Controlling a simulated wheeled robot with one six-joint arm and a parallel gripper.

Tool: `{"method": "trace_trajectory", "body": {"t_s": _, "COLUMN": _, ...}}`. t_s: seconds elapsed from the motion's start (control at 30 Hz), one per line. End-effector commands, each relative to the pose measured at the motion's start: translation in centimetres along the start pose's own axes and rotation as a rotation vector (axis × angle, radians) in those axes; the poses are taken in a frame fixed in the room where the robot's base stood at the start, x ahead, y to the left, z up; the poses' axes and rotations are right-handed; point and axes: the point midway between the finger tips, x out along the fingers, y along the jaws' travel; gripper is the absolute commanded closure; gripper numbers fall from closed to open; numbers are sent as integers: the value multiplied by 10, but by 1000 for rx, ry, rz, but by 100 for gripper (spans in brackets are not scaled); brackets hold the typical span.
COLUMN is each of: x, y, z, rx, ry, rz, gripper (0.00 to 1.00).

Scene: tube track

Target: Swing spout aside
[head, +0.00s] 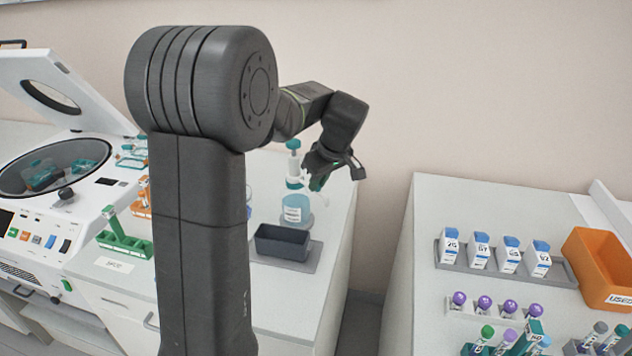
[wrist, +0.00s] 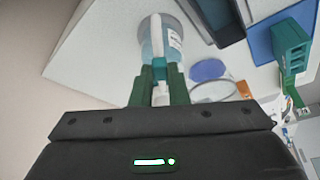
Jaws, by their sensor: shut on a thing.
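A dispenser bottle (head: 296,209) with blue liquid and a white label stands upright on the bench behind a dark tray. Its white pump column with a teal cap (head: 293,145) rises above it. My gripper (head: 318,183) is at the right side of the bottle's upper part, pointing down. In the wrist view, the green fingers of my gripper (wrist: 159,74) are shut on the spout (wrist: 160,69), which shows white and teal between them. The bottle (wrist: 173,38) lies just beyond the fingertips. The spout's far end is partly hidden by the fingers.
A dark open tray (head: 282,243) stands in front of the bottle. A centrifuge (head: 50,190) with raised lid and a green rack (head: 124,240) are to the left.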

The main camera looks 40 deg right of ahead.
Motion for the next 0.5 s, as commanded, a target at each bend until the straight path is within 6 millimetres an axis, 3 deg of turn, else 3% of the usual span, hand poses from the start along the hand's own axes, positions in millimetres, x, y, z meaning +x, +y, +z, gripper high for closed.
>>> {"method": "trace_trajectory", "body": {"t_s": 0.43, "x": -1, "y": 2, "z": 0, "rx": -11, "ry": 0, "rz": 1, "gripper": 100}}
{"method": "trace_trajectory", "body": {"t_s": 0.47, "x": -1, "y": 2, "z": 0, "rx": -11, "ry": 0, "rz": 1, "gripper": 80}}
{"method": "trace_trajectory", "body": {"t_s": 0.5, "x": -1, "y": 2, "z": 0, "rx": -11, "ry": 0, "rz": 1, "gripper": 72}}
